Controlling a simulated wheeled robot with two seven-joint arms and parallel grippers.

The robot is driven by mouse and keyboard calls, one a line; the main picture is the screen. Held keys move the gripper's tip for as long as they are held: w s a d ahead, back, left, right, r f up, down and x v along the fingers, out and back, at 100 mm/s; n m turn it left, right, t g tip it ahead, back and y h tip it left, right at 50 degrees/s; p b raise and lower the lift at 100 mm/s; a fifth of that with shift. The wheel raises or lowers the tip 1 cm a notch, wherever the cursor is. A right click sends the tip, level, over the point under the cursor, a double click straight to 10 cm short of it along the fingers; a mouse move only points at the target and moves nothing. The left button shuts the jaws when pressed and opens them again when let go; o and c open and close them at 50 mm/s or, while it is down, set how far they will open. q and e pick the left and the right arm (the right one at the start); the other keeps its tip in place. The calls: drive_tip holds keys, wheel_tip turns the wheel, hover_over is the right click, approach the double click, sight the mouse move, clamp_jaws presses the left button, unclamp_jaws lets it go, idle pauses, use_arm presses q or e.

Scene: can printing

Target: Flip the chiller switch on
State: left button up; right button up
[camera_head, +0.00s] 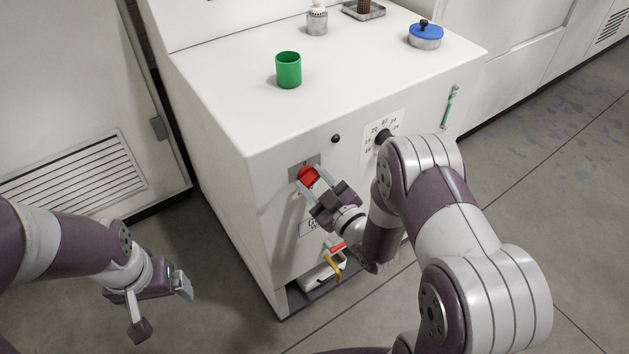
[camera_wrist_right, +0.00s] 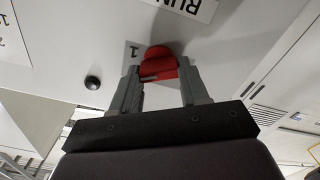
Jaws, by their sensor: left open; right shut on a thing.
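The red switch (camera_head: 308,176) sits on a small grey plate (camera_head: 296,166) on the front of the white chiller cabinet (camera_head: 290,232). My right gripper (camera_head: 312,182) is shut on the red switch, its fingers on either side of it. In the right wrist view the red switch (camera_wrist_right: 159,64) shows between the two grey fingertips (camera_wrist_right: 160,82), with a "1" marked on the plate beside it. My left gripper (camera_head: 160,306) is open and empty at the lower left, away from the cabinet.
A round dial (camera_head: 383,137) with numbers and a small black knob (camera_head: 336,139) are on the cabinet front. A green cup (camera_head: 288,70), a white bottle (camera_head: 317,20) and a blue-lidded pot (camera_head: 425,36) stand on top. A yellow-handled valve (camera_head: 334,262) is low down.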

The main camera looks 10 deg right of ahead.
drive_tip(key=shift+w+d+r+m+p, duration=0.1)
drive_tip(key=shift+m+p, duration=0.4)
drive_tip(key=shift+m, duration=2.1)
drive_tip(key=o, duration=1.1)
drive_tip(key=shift+c, duration=0.2)
drive_tip(key=v, duration=1.2)
drive_tip(key=shift+s, duration=0.3)
